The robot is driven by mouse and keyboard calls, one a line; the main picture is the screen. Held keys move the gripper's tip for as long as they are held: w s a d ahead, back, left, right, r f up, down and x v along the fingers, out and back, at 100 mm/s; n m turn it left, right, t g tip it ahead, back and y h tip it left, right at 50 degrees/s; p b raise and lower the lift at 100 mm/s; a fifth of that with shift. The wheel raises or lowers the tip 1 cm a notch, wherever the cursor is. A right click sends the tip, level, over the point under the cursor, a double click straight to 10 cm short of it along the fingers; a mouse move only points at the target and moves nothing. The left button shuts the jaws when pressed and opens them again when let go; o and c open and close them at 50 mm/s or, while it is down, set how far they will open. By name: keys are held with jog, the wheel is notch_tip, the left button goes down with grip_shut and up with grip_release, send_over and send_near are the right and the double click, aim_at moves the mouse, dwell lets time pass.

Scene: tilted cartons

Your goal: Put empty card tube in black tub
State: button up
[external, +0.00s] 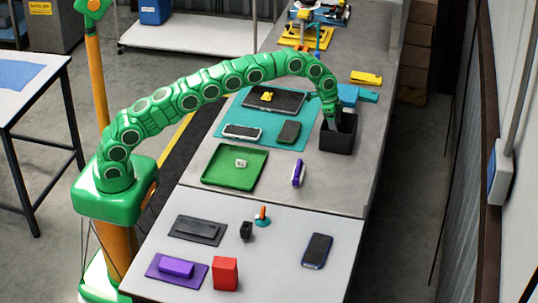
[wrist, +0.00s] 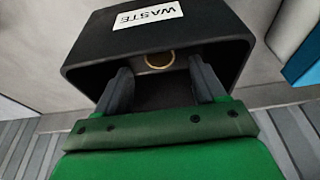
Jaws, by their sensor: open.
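The black tub (external: 338,137) stands on the far grey bench near its right edge. In the wrist view the tub (wrist: 215,22) fills the upper middle and has a white "WASTE" label. My gripper (external: 332,118) is at the tub's mouth, pointing down. In the wrist view my gripper (wrist: 158,82) is open, with its two grey fingers apart inside the tub's opening. A tan ring, the end of the card tube (wrist: 159,67), shows inside the tub beyond and between the fingertips. The rest of the tube is hidden, and the tube cannot be made out in the external view.
A teal mat (external: 228,118) with devices lies left of the tub, and a green tray (external: 235,168) is nearer. Blue blocks (external: 348,94) sit just behind the tub. Bench right of the green tray is mostly clear.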

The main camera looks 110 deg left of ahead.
jog(key=v, duration=0.7)
jog(key=shift+d+r, duration=0.1)
jog(key=shift+r, duration=0.1)
jog(key=s+d+r+g, duration=0.1)
jog(key=s+d+r, duration=0.25)
jog(key=d, duration=0.45)
jog(key=s+d+r, duration=0.3)
jog(key=d+r, duration=0.1)
jog(key=d, duration=0.5)
jog(key=s+d+r+g+h, duration=0.1)
jog(key=s+d+r, duration=0.3)
jog(key=s+d, duration=0.9)
jog(key=s+d+f+g, duration=0.1)
jog(key=s+d, duration=0.4)
jog(key=s, duration=0.7)
jog(key=s+d+f+g, duration=0.1)
jog(key=s+d+f, duration=0.2)
jog(key=s, duration=0.9)
jog(key=s+d+f+g+y, duration=0.1)
jog(key=s+d+f, duration=0.1)
jog(key=s+d, duration=0.5)
jog(key=s, duration=0.6)
